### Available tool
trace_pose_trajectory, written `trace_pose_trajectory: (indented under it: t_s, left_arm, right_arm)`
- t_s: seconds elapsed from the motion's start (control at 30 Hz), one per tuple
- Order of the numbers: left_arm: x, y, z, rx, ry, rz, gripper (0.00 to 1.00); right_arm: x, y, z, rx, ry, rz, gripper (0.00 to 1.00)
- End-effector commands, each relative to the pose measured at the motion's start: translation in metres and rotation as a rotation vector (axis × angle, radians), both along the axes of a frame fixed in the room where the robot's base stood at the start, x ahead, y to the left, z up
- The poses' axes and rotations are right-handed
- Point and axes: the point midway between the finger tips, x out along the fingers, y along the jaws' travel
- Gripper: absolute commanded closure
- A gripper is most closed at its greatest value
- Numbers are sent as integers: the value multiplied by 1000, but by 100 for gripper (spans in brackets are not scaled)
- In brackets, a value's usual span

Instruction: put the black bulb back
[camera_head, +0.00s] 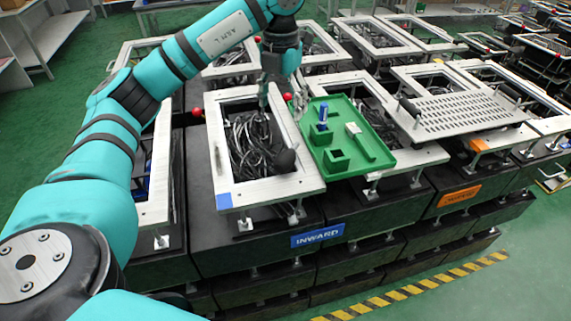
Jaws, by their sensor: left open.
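A dark rounded object that looks like the black bulb (285,161) lies at the front right inside corner of a white-framed bin (250,188), beside a heap of black cables (252,140). A green tray (372,165) rests to the right of that bin. My left gripper (282,106) points down, open, over the back right of the bin, near the tray's left edge and behind the dark object. My right gripper is out of view.
Red balls (197,112) sit near the bin frames. A blue "INWARD" sign (317,235) and an orange label (459,195) are on the front. Green floor beyond the striped tape (410,289) is clear.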

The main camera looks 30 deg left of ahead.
Motion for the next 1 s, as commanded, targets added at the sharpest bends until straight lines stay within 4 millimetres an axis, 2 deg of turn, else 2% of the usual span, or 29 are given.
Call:
trace_pose_trajectory:
  t_s: [0.07,0.4,0.53,0.77,0.9,1.0]
  left_arm:
    - [-1,-1,-19,-2,6,-3,30]
    - [-1,-1,-86,-1,5,-4,30]
    - [0,-1,-103,0,3,-5,30]
    - [1,-4,-118,0,3,-6,30]
    - [3,-9,-139,-1,5,-5,30]
    - [3,-8,-154,0,4,-4,30]
  right_arm:
    - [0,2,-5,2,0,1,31]
    - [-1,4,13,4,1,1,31]
    - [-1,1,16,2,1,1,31]
    - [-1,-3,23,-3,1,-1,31]
    - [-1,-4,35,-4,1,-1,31]
    - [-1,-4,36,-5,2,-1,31]
